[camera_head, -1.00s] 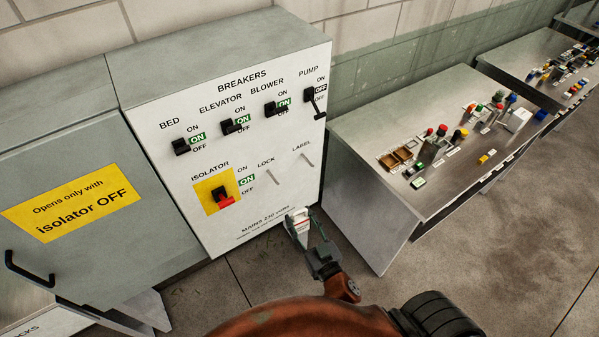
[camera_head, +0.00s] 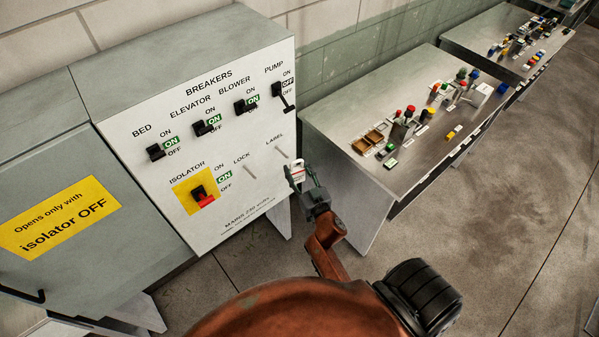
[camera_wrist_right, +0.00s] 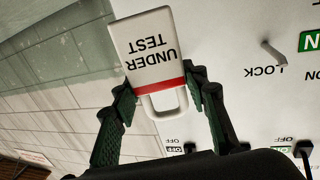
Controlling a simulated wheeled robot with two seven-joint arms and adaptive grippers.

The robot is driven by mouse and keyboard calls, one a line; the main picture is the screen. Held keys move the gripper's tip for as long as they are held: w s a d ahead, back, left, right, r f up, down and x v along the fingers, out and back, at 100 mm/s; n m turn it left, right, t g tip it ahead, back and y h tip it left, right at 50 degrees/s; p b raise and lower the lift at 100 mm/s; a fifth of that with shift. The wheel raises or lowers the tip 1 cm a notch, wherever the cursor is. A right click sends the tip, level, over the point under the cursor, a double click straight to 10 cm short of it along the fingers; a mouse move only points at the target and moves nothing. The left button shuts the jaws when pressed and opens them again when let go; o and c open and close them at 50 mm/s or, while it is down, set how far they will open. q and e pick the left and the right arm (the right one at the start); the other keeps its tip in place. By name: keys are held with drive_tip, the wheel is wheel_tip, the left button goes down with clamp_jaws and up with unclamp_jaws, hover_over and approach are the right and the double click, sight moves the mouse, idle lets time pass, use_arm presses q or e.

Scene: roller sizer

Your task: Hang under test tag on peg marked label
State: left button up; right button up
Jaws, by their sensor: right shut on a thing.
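The under test tag (camera_wrist_right: 150,50) is a white plate with black lettering, a red stripe and a white loop. My right gripper (camera_wrist_right: 158,92) is shut on it near the stripe. In the head view the tag (camera_head: 297,171) is small, held by my right gripper (camera_head: 301,182) just right of and below the label peg (camera_head: 281,152). That peg is a thin bare rod under the word LABEL on the white breaker panel (camera_head: 215,135). I cannot tell the gap between tag and peg. The label peg does not show clearly in the wrist view. My left gripper is not in view.
The bare lock peg (camera_head: 249,171) is left of the label peg; it also shows in the wrist view (camera_wrist_right: 273,52). The yellow isolator (camera_head: 201,194) has a red handle. The pump breaker lever (camera_head: 283,96) hangs down above the label peg. A metal bench (camera_head: 340,115) stands right.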

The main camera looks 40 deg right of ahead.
drive_tip(key=shift+w+a+f+b, duration=0.1)
drive_tip(key=shift+w+f+b, duration=0.35)
drive_tip(key=shift+w, duration=1)
drive_tip(key=shift+w+a+f+b, duration=0.15)
drive_tip(key=shift+w+b, duration=0.6)
drive_tip(key=shift+w, duration=0.7)
drive_tip(key=shift+w+a+f+b, duration=0.15)
drive_tip(key=shift+w+b, duration=0.45)
drive_tip(key=shift+w, duration=0.85)
drive_tip(key=o, duration=1.2)
drive_tip(key=shift+f, duration=0.1)
drive_tip(key=shift+o, duration=0.3)
drive_tip(key=shift+s, duration=0.1)
